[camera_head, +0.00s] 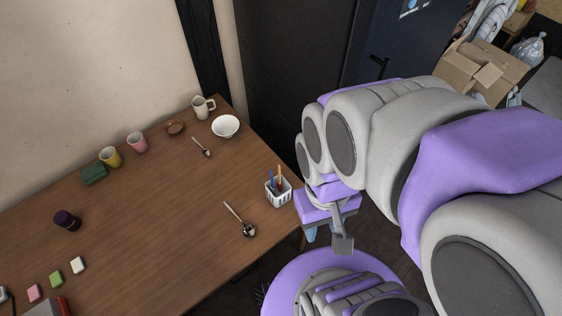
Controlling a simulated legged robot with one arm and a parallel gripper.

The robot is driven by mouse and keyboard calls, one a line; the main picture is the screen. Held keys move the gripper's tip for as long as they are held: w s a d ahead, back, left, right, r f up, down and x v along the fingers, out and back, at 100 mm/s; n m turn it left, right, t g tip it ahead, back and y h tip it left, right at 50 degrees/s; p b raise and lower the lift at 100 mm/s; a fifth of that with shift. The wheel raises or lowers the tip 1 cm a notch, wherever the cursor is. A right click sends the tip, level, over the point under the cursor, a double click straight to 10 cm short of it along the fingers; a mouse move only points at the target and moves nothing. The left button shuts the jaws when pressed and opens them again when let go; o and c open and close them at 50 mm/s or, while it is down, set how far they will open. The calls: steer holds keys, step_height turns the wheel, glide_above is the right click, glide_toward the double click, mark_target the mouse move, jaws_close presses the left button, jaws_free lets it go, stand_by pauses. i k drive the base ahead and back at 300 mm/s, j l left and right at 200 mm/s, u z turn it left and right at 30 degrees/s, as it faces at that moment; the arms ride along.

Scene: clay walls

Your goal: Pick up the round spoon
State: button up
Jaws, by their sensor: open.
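Two spoons lie on the wooden table (150,215). One spoon (240,219) is near the table's right edge, with a pale handle and a dark, shiny, rounded bowl pointing to the lower right. A smaller-looking spoon (202,147) lies farther back, below the white bowl. I cannot tell for sure which is the round one. My gripper (327,238) is open and hangs just off the right edge of the table, right of the nearer spoon and apart from it. My arm partly hides the gripper, and I see nothing between its fingers.
A white basket (278,191) with pens stands between the nearer spoon and my arm. A white bowl (226,126), a cream jug (203,107), a pink cup (137,142) and a yellow cup (110,156) stand at the back. A dark jar (67,220) is at left. The table's middle is clear.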

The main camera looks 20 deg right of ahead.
mark_target(248, 231)
steer(key=j+u, duration=0.2)
steer(key=j, duration=0.3)
steer(key=k+l+u, duration=0.1)
steer(key=l+u, duration=0.15)
steer(key=k+l+u, duration=0.1)
steer(key=l+u, duration=0.15)
